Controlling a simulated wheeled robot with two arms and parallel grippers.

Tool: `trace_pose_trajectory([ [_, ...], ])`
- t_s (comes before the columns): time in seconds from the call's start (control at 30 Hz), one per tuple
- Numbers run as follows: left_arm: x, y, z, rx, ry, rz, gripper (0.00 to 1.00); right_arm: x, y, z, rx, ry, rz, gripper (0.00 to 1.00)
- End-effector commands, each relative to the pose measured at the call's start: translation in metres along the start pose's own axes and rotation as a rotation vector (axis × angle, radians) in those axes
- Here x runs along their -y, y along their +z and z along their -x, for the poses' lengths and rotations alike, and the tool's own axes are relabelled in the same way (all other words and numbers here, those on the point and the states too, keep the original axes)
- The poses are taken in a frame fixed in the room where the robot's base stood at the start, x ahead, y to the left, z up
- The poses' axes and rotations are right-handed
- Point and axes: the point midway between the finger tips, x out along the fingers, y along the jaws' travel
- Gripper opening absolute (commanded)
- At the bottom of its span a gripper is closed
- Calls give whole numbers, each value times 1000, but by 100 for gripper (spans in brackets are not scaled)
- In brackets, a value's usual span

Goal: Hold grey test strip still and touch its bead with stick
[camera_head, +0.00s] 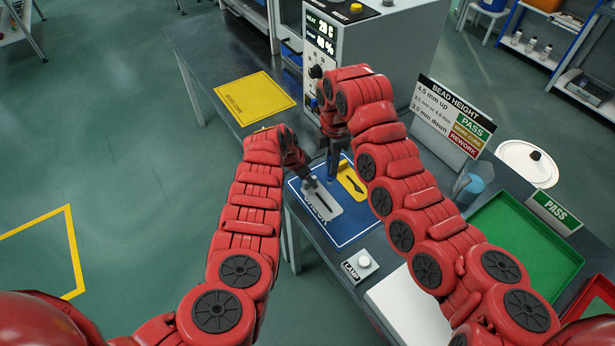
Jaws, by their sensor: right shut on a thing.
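The grey test strip (322,210) lies on the blue check mat (345,230) near the table's front edge. Its bead is too small to make out. My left gripper (311,183) is low at the far end of the strip, but I cannot tell whether its fingers are open or shut, or touch the strip. My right gripper (332,142) is shut on a thin dark blue stick (333,165), which points down just beyond the strip, close to the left gripper. Whether the stick's tip touches anything is unclear.
A yellow holder (348,180) with a dark shape sits beside the strip. A lamp button (363,262), a bead height sign (450,117), a green pass tray (525,245) and a white round lid (526,163) stand rightward. A grey machine (385,45) stands behind. A yellow mat (253,97) lies at left.

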Motion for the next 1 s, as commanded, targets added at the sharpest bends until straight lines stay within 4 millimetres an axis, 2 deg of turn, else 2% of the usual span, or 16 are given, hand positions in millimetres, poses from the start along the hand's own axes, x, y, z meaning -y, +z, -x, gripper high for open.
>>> trace_pose_trajectory([
  [0.07, 0, 0, 0, 0, 0, 0, 51, 0, 0, 0, 0, 1, 0, 0],
  [0.3, 0, 0, 0, 0, 1, 1, 8, 0, 0, 0, 0, 0, 0, 0],
  [0.37, 0, 0, 0, 0, 1, 1, 0, 0, 0, 0, 0, 0, 0, 0],
  [0.77, 0, 0, 0, 0, 1, 1, 0, -2, 0, -3, 6, 2, 9, 0],
  [1.0, 0, 0, 0, 0, 1, 1, 0, -7, -3, -26, 11, 4, 30, 0],
])
